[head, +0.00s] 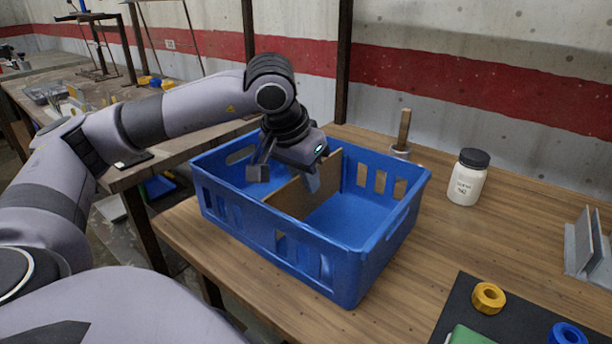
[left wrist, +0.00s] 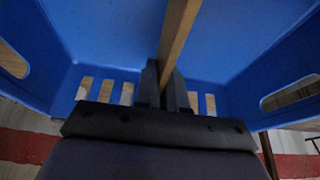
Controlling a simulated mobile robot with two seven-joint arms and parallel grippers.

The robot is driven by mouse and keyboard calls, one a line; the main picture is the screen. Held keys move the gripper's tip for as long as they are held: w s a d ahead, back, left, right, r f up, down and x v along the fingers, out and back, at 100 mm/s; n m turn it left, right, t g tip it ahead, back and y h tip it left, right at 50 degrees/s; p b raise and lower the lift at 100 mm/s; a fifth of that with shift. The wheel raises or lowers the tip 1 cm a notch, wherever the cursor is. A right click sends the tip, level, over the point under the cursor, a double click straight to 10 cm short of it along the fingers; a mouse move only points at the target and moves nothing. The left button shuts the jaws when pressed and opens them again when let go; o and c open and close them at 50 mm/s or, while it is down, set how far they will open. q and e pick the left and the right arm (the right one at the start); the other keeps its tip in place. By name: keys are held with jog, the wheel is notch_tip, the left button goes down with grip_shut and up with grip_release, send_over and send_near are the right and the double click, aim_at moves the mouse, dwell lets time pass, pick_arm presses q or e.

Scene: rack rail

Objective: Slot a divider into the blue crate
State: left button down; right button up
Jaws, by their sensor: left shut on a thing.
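The blue crate (head: 345,268) stands on the wooden table in the head view, with slots in its walls. A brown, thin divider (head: 289,201) stands upright inside it, running across between its long walls and parting the inside in two. My left gripper (head: 287,177) reaches down into the crate and is shut on the divider's top edge. In the left wrist view the divider (left wrist: 178,30) passes between the two fingers (left wrist: 165,90), with the blue crate floor (left wrist: 110,35) behind. Whether its lower edge is fully seated is hidden. My right gripper is not in view.
A white bottle with a black lid (head: 468,178) and a wooden-handled tool (head: 403,135) stand right of and behind the crate. A grey metal bracket (head: 588,245) is at the far right. A dark mat (head: 515,322) with a yellow ring (head: 488,297) lies at front right.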

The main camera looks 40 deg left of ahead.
pick_arm(q)
jog(key=c, duration=1.1)
grip_release()
jog(key=v, duration=0.6)
jog(key=shift+r+p, duration=0.15)
jog(key=shift+p, duration=0.2)
jog(key=shift+s+r, duration=0.25)
jog(key=shift+r, duration=0.1)
